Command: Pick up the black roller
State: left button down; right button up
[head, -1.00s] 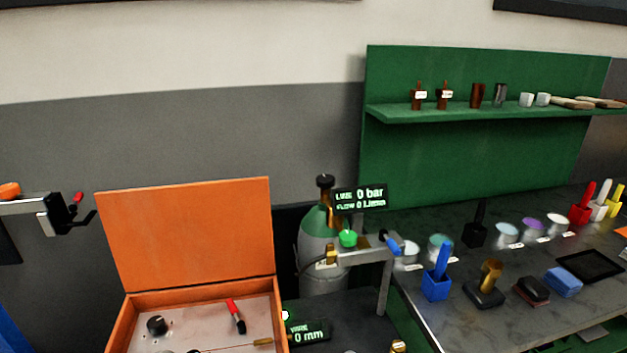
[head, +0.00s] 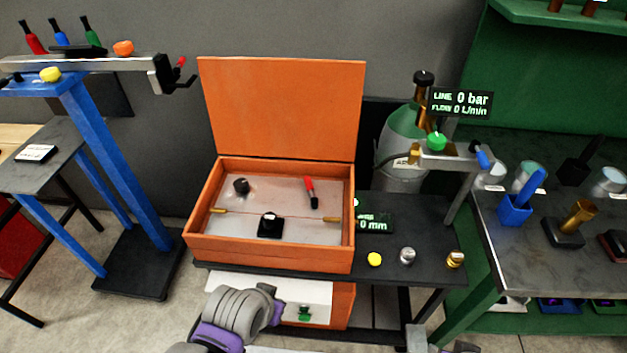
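A black block with an upright black handle (head: 581,165) stands at the back of the green-framed bench at the right. It looks like the black roller, though it is dark and its roller part cannot be made out. A similar blue one (head: 516,204) stands nearer, to its left. Grey and purple links of my arm show at the bottom, in front of the black table. No fingertips of either gripper show, and neither gripper is near the black piece.
An open orange box (head: 270,254) sits on a black table (head: 416,213) in the middle. A gas cylinder (head: 402,165) and metal bracket stand between it and the bench (head: 487,262). Jars and a brass-handled black tool (head: 577,218) crowd the bench. A blue stand (head: 115,165) is at left.

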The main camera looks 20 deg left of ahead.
aim_at(269, 221)
jog(key=j+u, duration=0.1)
jog(key=u, duration=0.9)
